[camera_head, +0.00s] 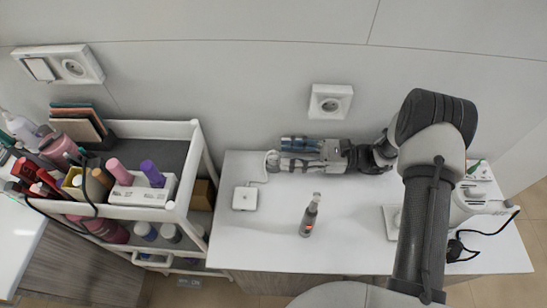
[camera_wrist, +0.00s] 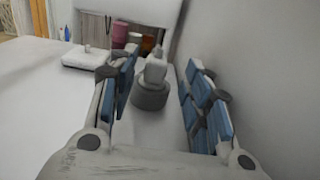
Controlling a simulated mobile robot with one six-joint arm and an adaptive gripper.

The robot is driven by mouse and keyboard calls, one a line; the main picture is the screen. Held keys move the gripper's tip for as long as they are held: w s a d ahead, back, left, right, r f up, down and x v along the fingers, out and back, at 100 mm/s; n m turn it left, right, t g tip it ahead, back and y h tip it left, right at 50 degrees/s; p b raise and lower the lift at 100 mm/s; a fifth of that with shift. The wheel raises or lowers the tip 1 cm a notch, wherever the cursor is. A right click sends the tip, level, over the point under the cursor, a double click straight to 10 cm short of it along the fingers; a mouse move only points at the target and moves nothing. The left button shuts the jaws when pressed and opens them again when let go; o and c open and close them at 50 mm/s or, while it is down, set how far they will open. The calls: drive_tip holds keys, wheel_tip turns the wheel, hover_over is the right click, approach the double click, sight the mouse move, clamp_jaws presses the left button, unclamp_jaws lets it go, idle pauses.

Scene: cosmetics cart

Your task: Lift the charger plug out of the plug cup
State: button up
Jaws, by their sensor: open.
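The charger plug (camera_wrist: 156,71) is a small white block standing in the round grey plug cup (camera_wrist: 150,96) in the wrist view. In the head view only a pale part of the cup and plug (camera_head: 271,161) shows at my fingertips, by the wall at the table's back left. My gripper (camera_head: 281,155) lies low along the wall, pointing left. In the wrist view my gripper (camera_wrist: 163,68) is open, its blue-padded fingers on either side of the plug with gaps visible.
A wall socket (camera_head: 330,101) is above my gripper. The cart (camera_head: 190,165) is at left.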

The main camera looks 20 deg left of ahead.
sight(273, 153)
drive_tip(key=x, duration=0.3)
drive_tip(key=b+x, duration=0.1)
drive_tip(key=x, duration=0.1)
drive_tip(key=shift+s+r, duration=0.25)
drive_tip(key=shift+r, duration=0.05)
drive_tip(key=shift+d, duration=0.1)
drive_tip(key=shift+c, duration=0.4)
clamp_jaws()
